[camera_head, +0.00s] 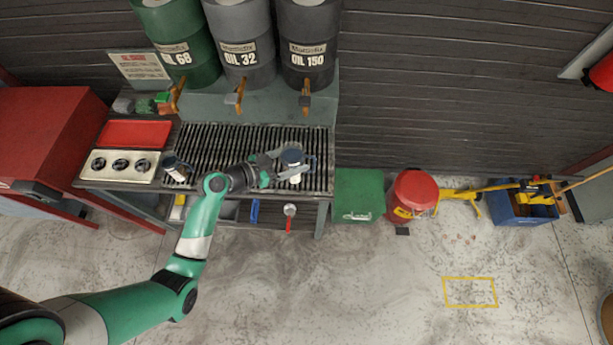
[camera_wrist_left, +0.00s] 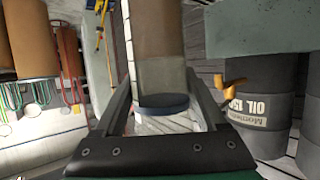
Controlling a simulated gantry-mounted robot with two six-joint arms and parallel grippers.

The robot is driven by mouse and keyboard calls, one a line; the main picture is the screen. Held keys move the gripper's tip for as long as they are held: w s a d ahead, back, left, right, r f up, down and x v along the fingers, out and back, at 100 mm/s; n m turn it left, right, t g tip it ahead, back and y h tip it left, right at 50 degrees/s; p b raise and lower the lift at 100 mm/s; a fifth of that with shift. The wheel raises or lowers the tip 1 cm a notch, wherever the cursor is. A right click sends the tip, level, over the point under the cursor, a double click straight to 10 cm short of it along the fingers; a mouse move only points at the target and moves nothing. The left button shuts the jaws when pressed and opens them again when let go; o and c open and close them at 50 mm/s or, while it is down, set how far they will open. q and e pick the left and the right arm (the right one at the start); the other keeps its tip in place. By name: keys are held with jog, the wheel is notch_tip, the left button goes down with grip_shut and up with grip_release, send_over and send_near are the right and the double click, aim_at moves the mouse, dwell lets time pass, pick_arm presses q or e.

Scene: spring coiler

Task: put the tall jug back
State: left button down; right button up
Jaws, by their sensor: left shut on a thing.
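The tall jug (camera_head: 292,157) shows from above in the head view, with a blue-grey top, over the right part of the slatted grating (camera_head: 222,137). My left gripper (camera_head: 284,166) is shut on it. In the wrist view the jug's blue band (camera_wrist_left: 165,104) lies between my two fingers, and its far end runs out of the top of the picture. I cannot tell whether the jug touches the grating. A smaller-looking can (camera_head: 176,168) stands at the grating's left end. My right gripper is not in view.
Three oil drums, green (camera_head: 181,40), grey (camera_head: 240,45) and dark (camera_head: 308,45), stand behind the grating with taps facing it. A green box (camera_head: 358,193) and red bin (camera_head: 412,192) stand right of the bench.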

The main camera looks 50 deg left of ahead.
pick_arm(q)
jog(key=f, duration=0.1)
jog(key=w+f+b, duration=0.1)
jog(key=f+b, duration=0.1)
jog(key=shift+w+d, duration=0.1)
jog(key=shift+w, duration=0.15)
jog(key=shift+w+d+f+b, duration=0.1)
jog(key=shift+w+f+b, duration=0.3)
jog(key=shift+f, duration=0.55)
jog(key=shift+w+d+f+b, duration=0.2)
jog(key=shift+w+f, duration=0.45)
jog(key=shift+f, duration=0.35)
jog(key=shift+w+d+f+b, duration=0.1)
jog(key=shift+w+f+b, duration=0.3)
jog(key=shift+f, duration=0.55)
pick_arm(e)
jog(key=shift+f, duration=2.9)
pick_arm(q)
jog(key=shift+w, duration=0.1)
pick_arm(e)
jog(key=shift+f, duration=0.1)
